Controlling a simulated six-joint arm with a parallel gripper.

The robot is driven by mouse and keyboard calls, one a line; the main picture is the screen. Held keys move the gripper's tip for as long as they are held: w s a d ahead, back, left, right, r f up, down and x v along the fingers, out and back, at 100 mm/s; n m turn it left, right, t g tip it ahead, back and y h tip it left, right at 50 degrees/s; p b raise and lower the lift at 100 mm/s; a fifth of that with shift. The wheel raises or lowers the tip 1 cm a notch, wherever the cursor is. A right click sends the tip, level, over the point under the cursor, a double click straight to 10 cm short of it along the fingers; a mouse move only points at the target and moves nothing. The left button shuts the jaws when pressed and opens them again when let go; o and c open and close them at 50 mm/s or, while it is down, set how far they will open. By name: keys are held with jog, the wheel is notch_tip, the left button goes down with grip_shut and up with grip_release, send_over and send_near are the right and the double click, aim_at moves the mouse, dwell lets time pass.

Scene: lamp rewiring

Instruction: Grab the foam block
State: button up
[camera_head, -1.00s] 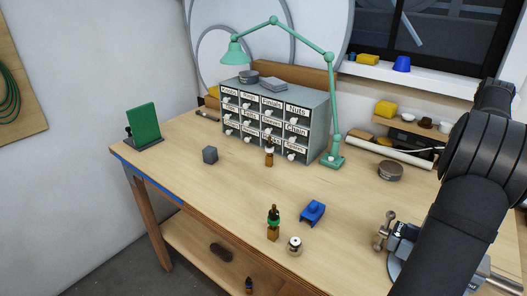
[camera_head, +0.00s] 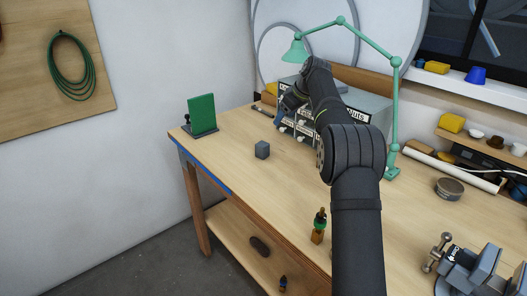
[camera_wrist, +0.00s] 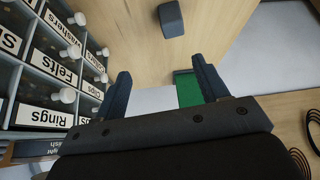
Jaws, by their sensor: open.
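The foam block (camera_head: 262,149), a small dark grey cube, stands on the bench top left of the drawer cabinet. In the wrist view the same block (camera_wrist: 171,18) shows at the top edge, beyond my fingertips. My gripper (camera_wrist: 160,71) is open, with nothing between its fingers. In the head view my gripper (camera_head: 281,119) is in front of the cabinet's left side, above and to the right of the block, apart from it.
The labelled drawer cabinet (camera_wrist: 52,62) with white knobs is close on the left in the wrist view. A green panel on a stand (camera_head: 202,114) is left of the block. A green lamp (camera_head: 393,90) arches over the cabinet. Bench around the block is clear.

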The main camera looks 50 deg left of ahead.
aim_at(263, 144)
jog(key=shift+g, duration=0.3)
jog(key=x, duration=0.4)
jog(key=s+x, duration=0.1)
jog(key=x, duration=0.4)
jog(key=s+x, duration=0.1)
jog(key=x, duration=0.3)
jog(key=shift+a, duration=0.45)
jog(key=shift+d+f+x, duration=0.1)
jog(key=shift+d+x, duration=0.05)
jog(key=shift+x, duration=0.85)
jog(key=shift+d+f+x, duration=0.1)
jog(key=shift+x, duration=0.9)
jog(key=shift+d+f+x, duration=0.1)
jog(key=shift+d+x, duration=0.05)
jog(key=shift+x, duration=0.9)
jog(key=shift+r, duration=0.1)
jog(key=c, duration=1.1)
